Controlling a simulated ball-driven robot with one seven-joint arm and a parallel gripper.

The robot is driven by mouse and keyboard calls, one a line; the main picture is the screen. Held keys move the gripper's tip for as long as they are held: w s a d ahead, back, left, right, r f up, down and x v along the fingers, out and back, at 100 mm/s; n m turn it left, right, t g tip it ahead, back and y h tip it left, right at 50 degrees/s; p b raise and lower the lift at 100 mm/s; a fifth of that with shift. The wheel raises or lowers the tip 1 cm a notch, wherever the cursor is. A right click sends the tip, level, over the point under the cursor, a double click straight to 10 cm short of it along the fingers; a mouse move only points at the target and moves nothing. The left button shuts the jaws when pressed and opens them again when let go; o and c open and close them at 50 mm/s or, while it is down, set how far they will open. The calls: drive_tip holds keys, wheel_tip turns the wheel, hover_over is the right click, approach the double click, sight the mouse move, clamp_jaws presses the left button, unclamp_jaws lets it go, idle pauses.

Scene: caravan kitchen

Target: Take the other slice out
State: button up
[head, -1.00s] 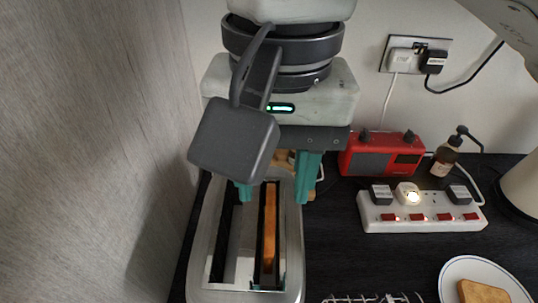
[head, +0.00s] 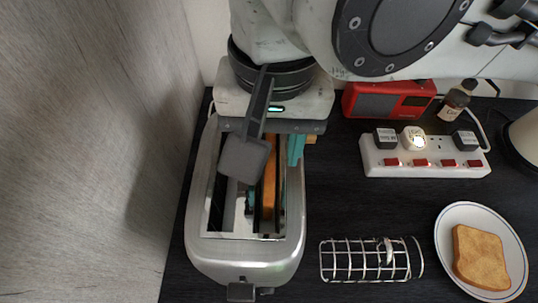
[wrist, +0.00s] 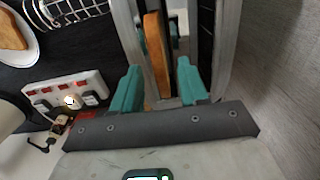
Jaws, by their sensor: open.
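The silver toaster (head: 245,255) stands at the left of the dark worktop with two long slots. A toast slice (head: 269,188) stands upright in its right slot; the left slot looks empty. My gripper (head: 272,170) is over the toaster, partly hidden in the head view by my wrist camera. In the wrist view my gripper (wrist: 160,85) is open, its teal fingers on either side of the slice (wrist: 157,60), with gaps between. The other slice (head: 480,257) lies flat on a white plate (head: 451,228) at the right.
An empty wire toast rack (head: 370,260) stands between toaster and plate. A white power strip (head: 425,157), a red radio (head: 385,100) and a pump bottle (head: 452,106) stand behind. A wall panel (head: 90,150) rises close at the left.

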drive_tip(key=shift+f, duration=1.15)
clamp_jaws()
